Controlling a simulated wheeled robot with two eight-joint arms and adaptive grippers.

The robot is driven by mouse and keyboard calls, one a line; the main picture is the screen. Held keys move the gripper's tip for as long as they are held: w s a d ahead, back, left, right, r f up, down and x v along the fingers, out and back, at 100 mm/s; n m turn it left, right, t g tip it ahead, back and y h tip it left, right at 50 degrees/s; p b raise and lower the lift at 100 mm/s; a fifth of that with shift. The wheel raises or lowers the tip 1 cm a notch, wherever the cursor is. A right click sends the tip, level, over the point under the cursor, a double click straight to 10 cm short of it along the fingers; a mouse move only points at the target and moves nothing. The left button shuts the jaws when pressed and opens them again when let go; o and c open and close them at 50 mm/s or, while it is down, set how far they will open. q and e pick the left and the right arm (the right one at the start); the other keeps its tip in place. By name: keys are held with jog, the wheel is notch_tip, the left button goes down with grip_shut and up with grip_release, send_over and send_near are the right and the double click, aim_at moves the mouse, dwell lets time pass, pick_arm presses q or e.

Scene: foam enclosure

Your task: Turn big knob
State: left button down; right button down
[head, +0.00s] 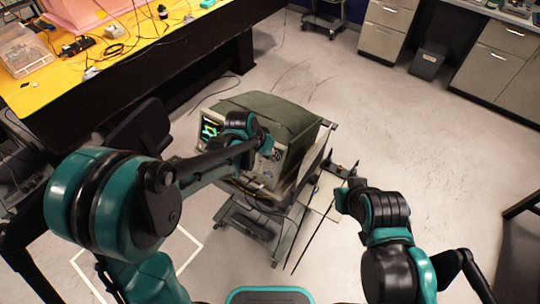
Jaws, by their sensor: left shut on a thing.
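A boxy instrument with a lit screen (210,128) stands on a wheeled cart, with a dark green cover (275,115) over its top. My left gripper (267,146) is at the right part of the instrument's front panel, shut on what appears to be the big knob. The gripper and wrist hide the knob, so its angle cannot be seen. My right gripper (342,166) is to the right of the cart, with its fingers spread and nothing visible between them.
The cart (245,222) has a lower shelf and cables hanging at its front. A yellow-topped bench (80,72) with clutter stands at upper left, a dark chair (140,128) before it. Grey cabinets (490,70) and a bin (427,63) line the back right.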

pick_arm(q)
jog(key=shift+s+d+m+t+y+b, duration=0.1)
jog(key=shift+m+t+y+b, duration=0.2)
jog(key=shift+m+y, duration=0.25)
jog(key=shift+s+d+m+t+y+b, duration=0.1)
jog(key=shift+m+t+y+b, duration=0.05)
jog(key=shift+m+t+y, duration=0.35)
jog(key=shift+m+t+y+b, duration=0.7)
jog(key=shift+m+y, duration=0.15)
jog(key=shift+m, duration=0.2)
jog(key=c, duration=1.3)
grip_release()
jog(key=v, duration=1.2)
jog(key=shift+d+f, duration=0.1)
jog(key=shift+d, duration=0.05)
